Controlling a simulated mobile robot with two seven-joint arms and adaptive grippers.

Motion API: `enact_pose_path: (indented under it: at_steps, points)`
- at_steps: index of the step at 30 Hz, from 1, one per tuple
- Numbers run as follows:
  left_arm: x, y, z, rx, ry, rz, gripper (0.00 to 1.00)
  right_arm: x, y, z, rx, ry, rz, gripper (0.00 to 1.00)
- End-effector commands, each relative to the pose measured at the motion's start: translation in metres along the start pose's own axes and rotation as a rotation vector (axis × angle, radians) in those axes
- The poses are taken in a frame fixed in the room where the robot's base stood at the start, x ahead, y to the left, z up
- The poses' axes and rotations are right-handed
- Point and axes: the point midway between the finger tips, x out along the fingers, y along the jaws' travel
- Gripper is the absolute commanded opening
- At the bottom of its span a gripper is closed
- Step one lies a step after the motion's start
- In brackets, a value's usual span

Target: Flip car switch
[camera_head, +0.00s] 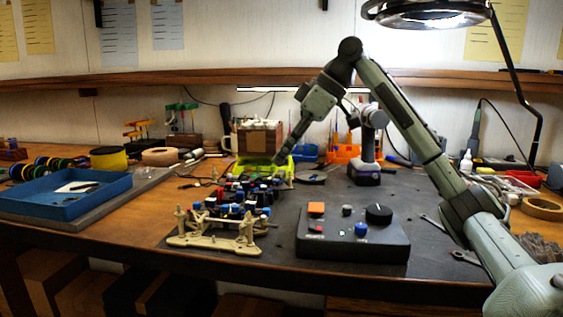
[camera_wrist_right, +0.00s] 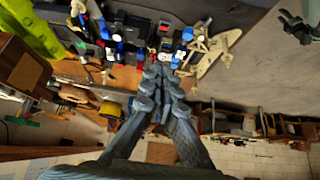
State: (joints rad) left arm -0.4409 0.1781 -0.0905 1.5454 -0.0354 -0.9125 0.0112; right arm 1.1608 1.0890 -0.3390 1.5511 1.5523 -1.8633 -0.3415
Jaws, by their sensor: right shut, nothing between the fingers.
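The RC car (camera_head: 222,239) has a cream chassis with black, blue, white and red parts and sits on the dark mat in the middle. It also shows at the top of the right wrist view (camera_wrist_right: 207,54). I cannot single out the switch among its small parts. My right gripper (camera_head: 280,159) reaches down from the right over the car's far end, beside a bright green part. In the wrist view its fingers (camera_wrist_right: 158,70) are together and empty, pointing at the car's coloured parts. I cannot tell whether they touch.
A black control box (camera_head: 382,247) with a knob and coloured buttons stands right of the car. A blue tray (camera_head: 40,212) lies at the left. A cordless drill (camera_head: 366,170) and an orange bin (camera_head: 343,155) stand behind. A lamp (camera_head: 425,14) hangs above.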

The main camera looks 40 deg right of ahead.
Motion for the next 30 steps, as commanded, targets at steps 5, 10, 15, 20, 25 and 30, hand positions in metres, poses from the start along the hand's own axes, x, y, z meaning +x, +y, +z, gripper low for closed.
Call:
enact_pose_path:
  at_steps: [5,10,15,20,25,30]
  points:
    - [0.001,-0.001,0.007,0.002,-0.010,-0.002,0.34,0.041,-0.001,0.001,0.000,-0.005,-0.003,0.00]
    - [-0.001,-0.001,0.004,0.001,-0.005,-0.001,0.34,0.076,-0.001,0.001,0.000,-0.002,-0.001,0.00]
    - [-0.004,-0.002,-0.005,-0.001,0.011,-0.002,0.34,0.095,0.000,0.019,0.001,-0.005,0.000,0.00]
    - [-0.005,-0.003,-0.013,-0.002,0.025,-0.003,0.34,0.103,0.000,0.027,0.001,-0.002,0.000,0.00]
    - [0.000,-0.002,-0.010,-0.002,0.018,-0.002,0.34,0.106,0.000,0.029,0.000,0.000,0.001,0.00]
    - [0.001,0.000,-0.005,-0.001,0.010,0.000,0.34,0.105,0.000,0.028,0.000,0.000,0.001,0.00]
